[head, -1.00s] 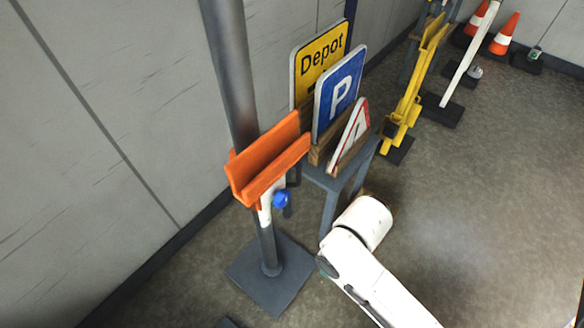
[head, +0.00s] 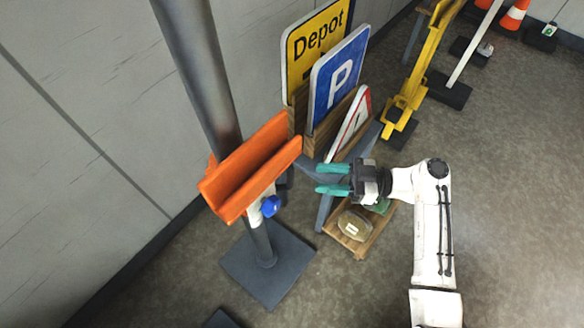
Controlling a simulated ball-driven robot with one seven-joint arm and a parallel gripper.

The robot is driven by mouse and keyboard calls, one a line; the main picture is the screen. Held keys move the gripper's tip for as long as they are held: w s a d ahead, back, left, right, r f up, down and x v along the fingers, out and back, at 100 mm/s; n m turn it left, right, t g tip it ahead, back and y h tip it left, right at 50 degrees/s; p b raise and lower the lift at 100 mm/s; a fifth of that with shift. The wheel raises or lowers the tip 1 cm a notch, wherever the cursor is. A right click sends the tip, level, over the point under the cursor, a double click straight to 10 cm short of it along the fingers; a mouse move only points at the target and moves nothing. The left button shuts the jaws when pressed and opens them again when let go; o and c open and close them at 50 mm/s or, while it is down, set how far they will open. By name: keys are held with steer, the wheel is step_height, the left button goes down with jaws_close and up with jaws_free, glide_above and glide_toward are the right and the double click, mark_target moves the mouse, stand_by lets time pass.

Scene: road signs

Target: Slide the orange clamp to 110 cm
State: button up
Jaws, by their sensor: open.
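The orange clamp (head: 250,168) is a trough-shaped bracket on a grey metal post (head: 199,72), which stands on a square dark base (head: 268,266). A blue knob (head: 271,206) sits on a white part under the clamp. My gripper (head: 318,179) has teal fingers spread apart with nothing between them. It is to the right of the clamp and apart from it, with the fingers pointing left. I cannot read any height scale on the post.
A grey stand with a wooden rack holds a yellow Depot sign (head: 316,45), a blue P sign (head: 338,80) and a triangular sign (head: 352,125). A wooden tray (head: 380,222) lies below my gripper. A yellow stand (head: 419,80) and cones (head: 514,14) are at the back right.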

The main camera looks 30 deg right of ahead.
mark_target(283, 185)
steer(key=p+x, duration=0.2)
steer(key=x, duration=0.8)
steer(key=shift+w+a, duration=0.2)
steer(key=shift+a, duration=0.05)
jaws_close()
